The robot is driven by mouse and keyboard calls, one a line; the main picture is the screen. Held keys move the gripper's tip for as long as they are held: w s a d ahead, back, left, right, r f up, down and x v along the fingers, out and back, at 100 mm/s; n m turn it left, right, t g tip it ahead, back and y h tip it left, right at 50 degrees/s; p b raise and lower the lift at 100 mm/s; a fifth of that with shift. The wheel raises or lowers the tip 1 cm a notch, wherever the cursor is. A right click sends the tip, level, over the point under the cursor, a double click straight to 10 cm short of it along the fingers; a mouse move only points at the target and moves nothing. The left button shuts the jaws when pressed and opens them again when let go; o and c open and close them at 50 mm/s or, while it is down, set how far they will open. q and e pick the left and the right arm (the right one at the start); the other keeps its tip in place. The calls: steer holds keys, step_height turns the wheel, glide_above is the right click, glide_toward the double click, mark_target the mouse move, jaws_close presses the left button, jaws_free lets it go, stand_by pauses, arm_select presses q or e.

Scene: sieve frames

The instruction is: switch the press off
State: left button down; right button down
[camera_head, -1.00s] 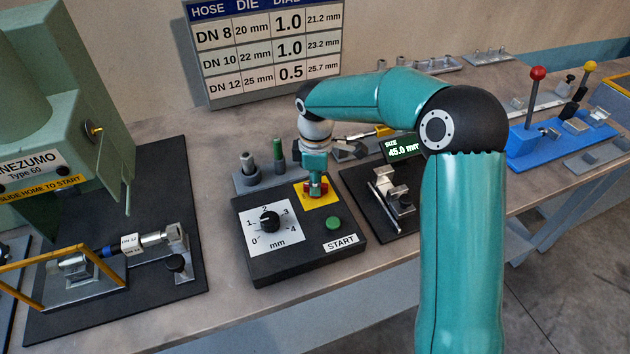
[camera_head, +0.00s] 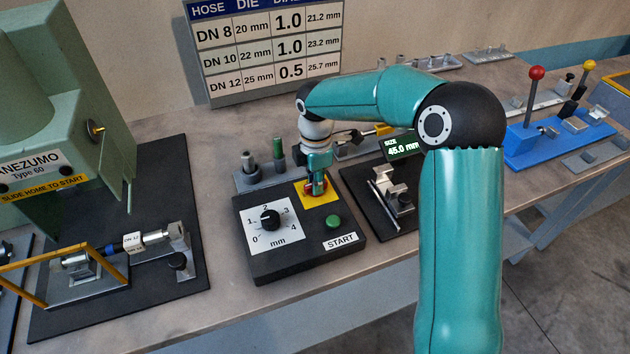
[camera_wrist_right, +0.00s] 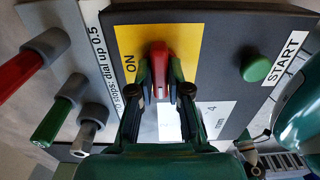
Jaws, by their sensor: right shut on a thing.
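The black control box (camera_head: 300,262) stands on the bench in the head view. A red switch handle (camera_wrist_right: 159,66) rises from its yellow plate (camera_head: 327,203), beside the printed word ON. My right gripper (camera_head: 318,188) comes down over the yellow plate. In the wrist view its two fingers (camera_wrist_right: 160,88) stand on either side of the red handle and are shut on it. The handle's lower part is hidden between the fingers. The green press (camera_head: 60,110) stands at the left. My left gripper is not in view.
The box also carries a black dial (camera_head: 270,219) and a green START button (camera_head: 333,221). A rack (camera_head: 262,178) with upright pins stands behind the box. A hose piece (camera_head: 133,242) lies in a fixture at the left. A size display (camera_head: 404,148) stands at the right.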

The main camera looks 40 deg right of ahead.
steer(key=shift+w+r, duration=0.1)
steer(key=shift+r, duration=0.05)
steer(key=c, duration=1.1)
jaws_free()
step_height(320, 180, up, 12)
steer(key=shift+f, duration=0.1)
